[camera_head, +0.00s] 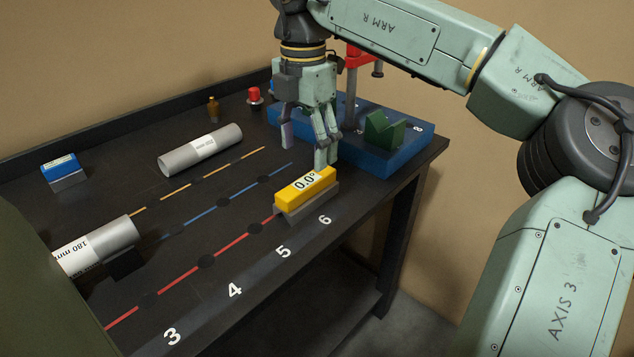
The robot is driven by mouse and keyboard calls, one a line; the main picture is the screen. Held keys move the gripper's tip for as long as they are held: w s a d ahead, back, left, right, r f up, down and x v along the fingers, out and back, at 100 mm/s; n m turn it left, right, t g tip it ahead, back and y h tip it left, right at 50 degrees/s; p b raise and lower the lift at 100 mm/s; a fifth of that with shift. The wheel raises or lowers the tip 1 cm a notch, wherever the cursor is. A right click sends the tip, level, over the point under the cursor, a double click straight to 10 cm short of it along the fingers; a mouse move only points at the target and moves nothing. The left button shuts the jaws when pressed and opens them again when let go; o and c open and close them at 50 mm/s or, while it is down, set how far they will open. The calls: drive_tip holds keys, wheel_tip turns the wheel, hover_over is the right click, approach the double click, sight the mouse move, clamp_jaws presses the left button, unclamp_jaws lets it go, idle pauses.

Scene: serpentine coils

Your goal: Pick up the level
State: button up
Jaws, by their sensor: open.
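The level (305,190) is a yellow block with a 0.0° readout on a grey base. It stands on the dark table near the front edge, at the end of the red line and beside the numbers 5 and 6. My gripper (306,150) points down above and behind the level. Its fingers are spread apart with nothing between them. One finger shows at the left and the other at the right, close to the back of the level. I cannot tell whether the right finger touches it.
A grey cylinder (200,150), a larger labelled cylinder (98,246) and a small blue block (62,170) occupy the left.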

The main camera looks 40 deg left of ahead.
sight(307, 181)
drive_tip(key=f, duration=0.3)
drive_tip(key=shift+s+f, duration=0.2)
drive_tip(key=shift+f, duration=0.15)
drive_tip(key=shift+w+f+p, duration=0.2)
drive_tip(key=shift+f+p, duration=0.75)
drive_tip(key=shift+f, duration=1.85)
drive_tip(key=c, duration=1.4)
